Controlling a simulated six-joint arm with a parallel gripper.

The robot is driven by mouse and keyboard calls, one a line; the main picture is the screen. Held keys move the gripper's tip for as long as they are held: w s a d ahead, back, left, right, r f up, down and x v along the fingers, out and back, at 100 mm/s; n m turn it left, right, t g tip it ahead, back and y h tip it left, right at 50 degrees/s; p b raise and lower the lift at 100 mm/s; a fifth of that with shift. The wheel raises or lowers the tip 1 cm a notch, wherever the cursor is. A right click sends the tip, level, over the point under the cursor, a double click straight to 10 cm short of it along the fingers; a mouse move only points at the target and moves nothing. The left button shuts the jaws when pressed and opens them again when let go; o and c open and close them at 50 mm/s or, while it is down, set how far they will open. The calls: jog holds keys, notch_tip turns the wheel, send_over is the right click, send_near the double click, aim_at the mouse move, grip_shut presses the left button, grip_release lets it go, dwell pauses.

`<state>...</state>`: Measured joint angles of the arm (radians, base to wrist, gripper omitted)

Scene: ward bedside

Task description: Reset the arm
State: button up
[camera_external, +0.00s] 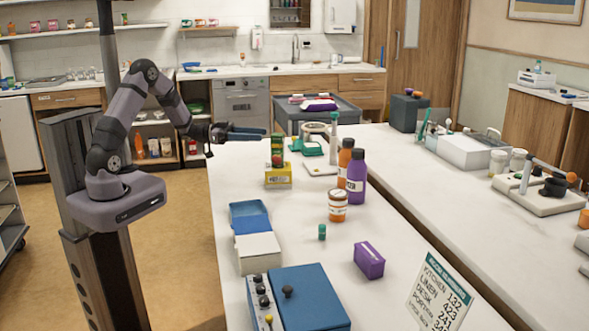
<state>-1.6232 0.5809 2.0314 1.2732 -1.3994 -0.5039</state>
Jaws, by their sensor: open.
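My arm stands at the left on its column. My gripper (247,133) reaches over the far left part of the white table (290,228), pointing right. Its jaws are open and no object shows between them. I cannot tell the exact gap between the gripper and this item.
Orange (345,161) and purple (356,176) bottles, a white-capped orange jar (338,206), a purple box (369,261) and a green-white device (324,148) stand on the table. A blue open box (250,216) and a blue control box (307,299) line its left edge.

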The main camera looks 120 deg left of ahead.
jog(key=w+a+r+m+g+p, duration=0.1)
jog(key=w+r+m, duration=0.15)
jog(key=w, duration=0.55)
jog(key=w+d+f+g+h+p, duration=0.1)
jog(key=w+d+f+g, duration=0.1)
jog(key=w+d, duration=0.3)
jog(key=w+d+f+n+g+p, duration=0.1)
jog(key=w+d+g, duration=0.1)
jog(key=d, duration=0.4)
jog(key=w+d+f+g+h+p, duration=0.1)
jog(key=w+d+f+g, duration=0.1)
jog(key=w+d+g, duration=0.3)
jog(key=s+d+f+g+h+p, duration=0.1)
jog(key=s+d+f, duration=0.15)
jog(key=d, duration=0.55)
jog(key=s+d+f+h+p, duration=0.1)
jog(key=s+d, duration=0.2)
jog(key=d, duration=0.5)
jog(key=s+d+f+m+g+h+p, duration=0.1)
jog(key=s+d+m+g+h, duration=0.2)
jog(key=s+d, duration=1)
jog(key=d+g, duration=0.2)
jog(key=d, duration=0.1)
jog(key=shift+s+g, duration=0.3)
jog(key=shift+s, duration=0.1)
